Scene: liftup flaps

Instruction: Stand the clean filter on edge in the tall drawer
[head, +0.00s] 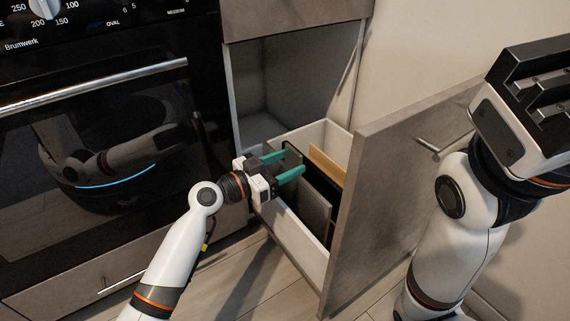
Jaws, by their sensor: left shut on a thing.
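The tall drawer (308,262) is pulled out of the cabinet and holds several flat things on edge. A grey flat panel (316,207), which looks like the filter, stands upright in the drawer, partly hidden by my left gripper. My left gripper (281,167) is over the drawer's left wall, its teal fingers shut on the panel's upper part. I cannot tell whether the panel touches the drawer floor. What seems to be my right gripper (540,90) is high at the right, away from the drawer; its fingers are unclear.
A light wooden board (326,166) and dark flat things stand on edge in the drawer. The drawer front (385,200) with its handle (428,145) lies between my arms. A black oven (90,130) is at the left. Floor shows below.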

